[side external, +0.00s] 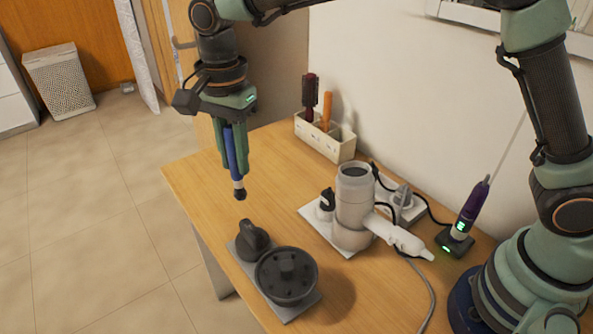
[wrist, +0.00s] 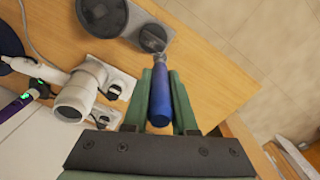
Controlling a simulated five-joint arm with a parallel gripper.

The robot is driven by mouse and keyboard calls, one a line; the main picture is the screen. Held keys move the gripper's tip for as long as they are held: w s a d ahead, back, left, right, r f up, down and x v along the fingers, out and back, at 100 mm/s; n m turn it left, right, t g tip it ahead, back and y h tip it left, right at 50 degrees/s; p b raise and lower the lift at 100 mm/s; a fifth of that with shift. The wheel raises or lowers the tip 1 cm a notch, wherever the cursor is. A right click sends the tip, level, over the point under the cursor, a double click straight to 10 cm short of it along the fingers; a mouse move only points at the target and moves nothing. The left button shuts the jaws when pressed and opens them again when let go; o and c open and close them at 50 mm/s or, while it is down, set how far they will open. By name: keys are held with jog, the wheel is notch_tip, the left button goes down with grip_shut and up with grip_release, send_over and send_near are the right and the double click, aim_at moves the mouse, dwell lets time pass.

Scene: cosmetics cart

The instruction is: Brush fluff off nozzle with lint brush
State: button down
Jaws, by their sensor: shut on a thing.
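My gripper (side external: 236,160) is shut on the blue lint brush (side external: 237,155), which points down with a dark tip below a pale band. The brush also shows between my green fingers in the wrist view (wrist: 161,98). The brush tip is in the air, up and to the left of the dark nozzle (side external: 254,240) in the side view, and looks apart from it. The nozzle stands on a grey plate (side external: 304,306) beside a round dark attachment (side external: 286,277). In the wrist view the nozzle (wrist: 152,38) is just beyond the brush. I cannot make out fluff on it.
A white hair dryer (side external: 355,200) stands on a pale base to the right, with cables around it. A purple device (side external: 470,208) stands on a dark charger. A pale organizer (side external: 322,140) holding brushes is at the wall. The table's left area is clear.

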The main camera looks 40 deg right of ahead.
aim_at(238, 183)
jog(key=shift+r, duration=1)
jog(key=shift+f, duration=3.9)
jog(key=shift+s+f, duration=0.15)
jog(key=shift+s, duration=1.75)
jog(key=shift+w, duration=2)
jog(key=shift+s+r, duration=0.1)
jog(key=shift+r, duration=3.95)
jog(key=shift+d, duration=0.1)
